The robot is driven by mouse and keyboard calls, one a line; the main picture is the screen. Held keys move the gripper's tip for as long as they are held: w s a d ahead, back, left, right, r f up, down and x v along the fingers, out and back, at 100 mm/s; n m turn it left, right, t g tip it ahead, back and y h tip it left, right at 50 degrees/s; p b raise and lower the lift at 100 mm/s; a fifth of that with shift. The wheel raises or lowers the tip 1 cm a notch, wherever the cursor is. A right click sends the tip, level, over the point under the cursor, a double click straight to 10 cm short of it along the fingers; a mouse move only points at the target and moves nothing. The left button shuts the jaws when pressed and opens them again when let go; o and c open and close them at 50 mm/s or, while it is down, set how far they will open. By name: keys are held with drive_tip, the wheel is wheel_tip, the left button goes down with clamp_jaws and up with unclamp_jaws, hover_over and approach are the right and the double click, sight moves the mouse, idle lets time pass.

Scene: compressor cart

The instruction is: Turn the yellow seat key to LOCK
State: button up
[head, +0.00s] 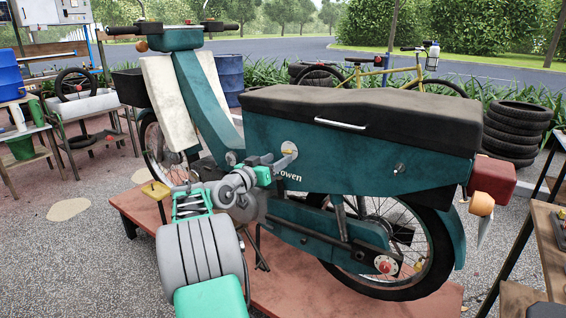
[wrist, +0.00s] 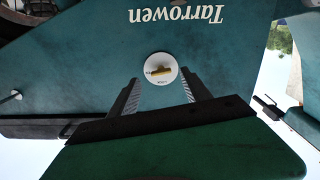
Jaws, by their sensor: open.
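The yellow seat key (wrist: 162,70) is a short bar on a round white plate (wrist: 155,60) on the teal side panel, below the seat. In the wrist view, which is upside down, the bar lies nearly level across the plate. Small dark lettering at the plate's left and lower edges is too small to read surely. My gripper (wrist: 160,77) is open, its ridged fingers on either side of the plate's lower part, with nothing between them. I cannot tell how far the fingertips are from the panel. In the head view my gripper (head: 281,160) partly hides the plate (head: 289,146) and the key.
The teal motorbike (head: 370,145) stands on a reddish platform (head: 275,285). A workbench (head: 548,240) is at right, stacked tyres (head: 515,130) behind. Paved floor at left front is open.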

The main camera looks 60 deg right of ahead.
sight(286, 154)
drive_tip(key=d, duration=0.4)
drive_tip(key=shift+s, duration=0.3)
clamp_jaws()
